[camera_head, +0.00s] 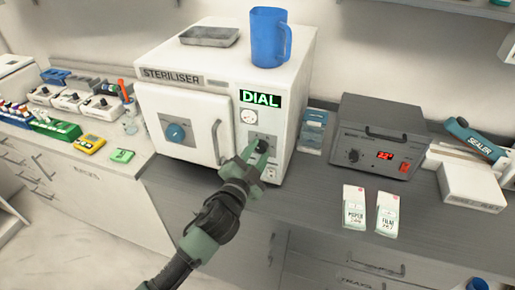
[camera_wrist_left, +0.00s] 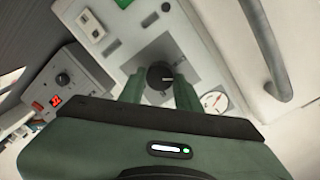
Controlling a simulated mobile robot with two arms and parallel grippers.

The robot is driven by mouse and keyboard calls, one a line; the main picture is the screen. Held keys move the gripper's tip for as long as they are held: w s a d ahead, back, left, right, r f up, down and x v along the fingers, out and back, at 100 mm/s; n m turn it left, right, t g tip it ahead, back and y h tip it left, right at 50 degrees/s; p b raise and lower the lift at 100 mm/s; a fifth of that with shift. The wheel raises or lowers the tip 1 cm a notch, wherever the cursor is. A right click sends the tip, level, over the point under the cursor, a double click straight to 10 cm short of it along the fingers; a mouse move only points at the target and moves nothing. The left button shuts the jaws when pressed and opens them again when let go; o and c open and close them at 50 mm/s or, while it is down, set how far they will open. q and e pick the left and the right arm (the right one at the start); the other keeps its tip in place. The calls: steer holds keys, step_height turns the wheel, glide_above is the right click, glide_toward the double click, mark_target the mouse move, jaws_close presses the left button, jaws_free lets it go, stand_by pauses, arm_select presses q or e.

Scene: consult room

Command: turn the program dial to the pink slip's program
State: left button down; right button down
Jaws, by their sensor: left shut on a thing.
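The black program dial (camera_head: 263,146) is on the control panel at the right of the white steriliser's (camera_head: 230,75) front, below a lit green display reading "DIAL" (camera_head: 260,98). My left gripper (camera_head: 256,153) reaches the panel, and its green fingers are shut on the dial. In the left wrist view the dial (camera_wrist_left: 159,75) sits between the two fingertips (camera_wrist_left: 160,88), with a pale pointer line on it. The dial's markings are too small to read. I see no pink slip. My right gripper is out of view.
A blue mug (camera_head: 269,38) and metal tray (camera_head: 209,36) stand on top. A grey sealing unit (camera_head: 376,140) and two white packets (camera_head: 354,207) are on the right counter.

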arm_select(q)
steer(key=m+p, duration=0.1)
steer(key=m, duration=0.3)
steer(key=shift+m+p, duration=0.3)
steer(key=shift+p, duration=0.05)
steer(key=shift+f, duration=0.1)
stand_by(0.3)
steer(key=c, duration=1)
jaws_free()
steer(key=shift+s, duration=0.15)
steer(key=b+v, duration=0.1)
steer(key=v, duration=0.6)
steer(key=shift+s+b, duration=0.35)
steer(key=shift+b, duration=0.05)
